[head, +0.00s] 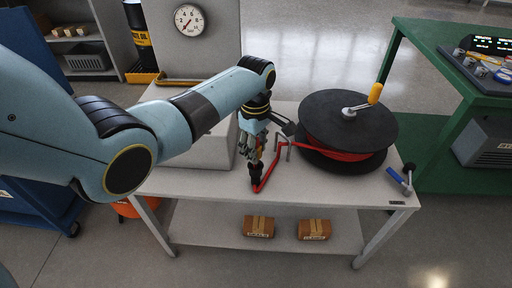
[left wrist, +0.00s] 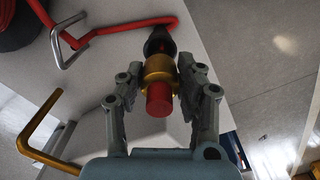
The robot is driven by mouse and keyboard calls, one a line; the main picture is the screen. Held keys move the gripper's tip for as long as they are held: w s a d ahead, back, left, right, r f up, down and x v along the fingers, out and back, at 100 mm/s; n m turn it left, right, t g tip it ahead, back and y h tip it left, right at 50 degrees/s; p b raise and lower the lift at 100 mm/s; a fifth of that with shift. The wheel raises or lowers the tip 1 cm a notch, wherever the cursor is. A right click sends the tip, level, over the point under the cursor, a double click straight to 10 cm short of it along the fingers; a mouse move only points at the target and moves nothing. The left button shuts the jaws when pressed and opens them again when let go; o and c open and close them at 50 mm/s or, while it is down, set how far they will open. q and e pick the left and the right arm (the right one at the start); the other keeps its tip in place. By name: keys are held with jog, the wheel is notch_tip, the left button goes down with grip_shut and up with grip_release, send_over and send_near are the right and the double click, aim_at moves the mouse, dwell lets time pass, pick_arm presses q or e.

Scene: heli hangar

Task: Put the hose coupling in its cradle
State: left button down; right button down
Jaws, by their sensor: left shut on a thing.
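My left gripper (head: 253,160) is above the front part of the bench and is shut on the hose coupling. In the left wrist view its two fingers (left wrist: 160,70) sit on either side of the coupling (left wrist: 159,72), which has a brass collar, a red end and a black sleeve. The red hose (left wrist: 120,27) runs from the black sleeve through a grey wire loop (left wrist: 68,45) toward the reel. A brass-coloured bent hook (left wrist: 42,130) stands left of the fingers; I cannot tell whether it is the cradle. My right gripper is not in view.
A black hose reel (head: 348,122) with a yellow-knobbed crank stands on the bench (head: 215,188). A blue-handled lever (head: 399,180) is at its right corner. A pale box (head: 208,150) is behind my arm. A green bench (head: 450,45) stands at the right.

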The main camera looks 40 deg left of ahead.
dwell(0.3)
pick_arm(q)
jog(key=shift+p, duration=0.4)
dwell(0.3)
jog(key=shift+r+p, duration=0.1)
jog(key=shift+p, duration=0.2)
dwell(0.4)
jog(key=shift+f, duration=0.2)
jog(key=shift+f, duration=0.1)
jog(key=shift+f+b, duration=1.25)
jog(key=shift+f, duration=0.4)
jog(key=shift+c, duration=1.5)
grip_release()
